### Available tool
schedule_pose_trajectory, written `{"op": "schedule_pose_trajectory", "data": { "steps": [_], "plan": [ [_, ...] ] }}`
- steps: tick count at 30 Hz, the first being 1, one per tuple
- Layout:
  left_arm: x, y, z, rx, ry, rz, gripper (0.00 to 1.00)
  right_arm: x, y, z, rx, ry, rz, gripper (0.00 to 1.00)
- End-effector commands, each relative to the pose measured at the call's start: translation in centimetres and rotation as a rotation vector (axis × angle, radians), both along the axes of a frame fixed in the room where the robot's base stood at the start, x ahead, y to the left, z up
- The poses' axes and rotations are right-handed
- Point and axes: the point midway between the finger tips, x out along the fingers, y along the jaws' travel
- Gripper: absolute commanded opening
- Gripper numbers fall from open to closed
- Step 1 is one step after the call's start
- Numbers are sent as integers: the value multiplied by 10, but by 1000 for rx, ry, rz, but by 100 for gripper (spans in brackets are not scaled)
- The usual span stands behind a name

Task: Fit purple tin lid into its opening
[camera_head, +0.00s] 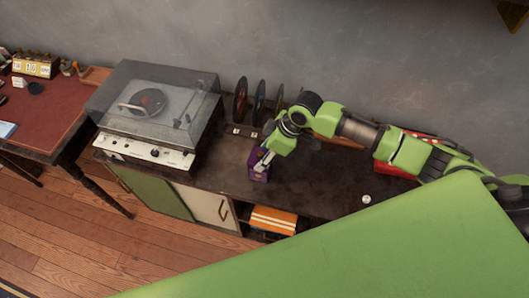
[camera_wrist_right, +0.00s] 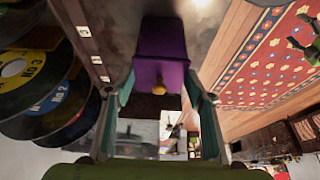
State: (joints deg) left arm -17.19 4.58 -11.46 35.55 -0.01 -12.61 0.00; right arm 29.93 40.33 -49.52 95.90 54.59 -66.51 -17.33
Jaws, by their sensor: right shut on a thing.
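The purple tin (camera_head: 259,174) stands upright on the dark sideboard top near its front edge. In the right wrist view the tin body (camera_wrist_right: 162,38) shows beyond its purple lid (camera_wrist_right: 150,74), which has a yellow knob (camera_wrist_right: 158,89). My right gripper (camera_head: 264,158) reaches down over the tin. In the wrist view its two fingers (camera_wrist_right: 160,82) stand on either side of the lid and are shut on it. The lid is at the tin's top; I cannot tell whether it is fully seated. My left gripper is not in view.
A record player (camera_head: 150,115) stands left of the tin on the sideboard (camera_head: 310,185). Upright records (camera_head: 240,100) stand behind the tin. A small white round thing (camera_head: 366,199) lies to the right. An orange-striped item (camera_head: 273,219) sits on the shelf below.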

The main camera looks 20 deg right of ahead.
Motion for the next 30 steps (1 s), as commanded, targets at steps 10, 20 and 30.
{"op": "schedule_pose_trajectory", "data": {
  "steps": [10,20,30],
  "plan": [
    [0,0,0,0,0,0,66,0,0,0,1,-1,1,69],
    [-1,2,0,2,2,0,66,-1,-2,6,0,-2,1,69],
    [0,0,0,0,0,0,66,-14,-24,66,-2,-5,0,69]
  ]
}}
